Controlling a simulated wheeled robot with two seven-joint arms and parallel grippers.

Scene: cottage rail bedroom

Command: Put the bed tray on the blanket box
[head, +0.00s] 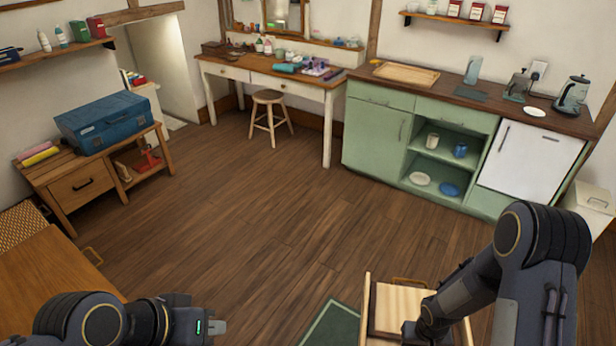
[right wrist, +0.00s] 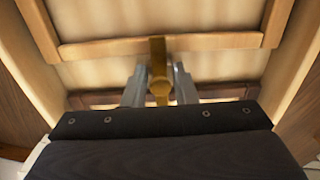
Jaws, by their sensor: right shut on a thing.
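A light wooden tray, which I take to be the bed tray (head: 400,297), is at the bottom of the head view, right of centre, with a brass handle at its far end. My right gripper (right wrist: 158,74) is shut on a brass handle (right wrist: 158,92) of this tray in the right wrist view; pale boards and rails show behind it. My left gripper (head: 215,327) is low in the head view, apart from the tray, pointing right; its finger gap is not clear. A wooden top with a brass side handle at lower left may be the blanket box (head: 50,280).
A bench (head: 100,175) with a blue toolbox (head: 105,122) stands at left. A desk (head: 270,78) and stool (head: 268,97) are at the back, a green kitchen counter (head: 375,135) at right. A green mat (head: 333,326) lies beside the tray. The middle floor is clear.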

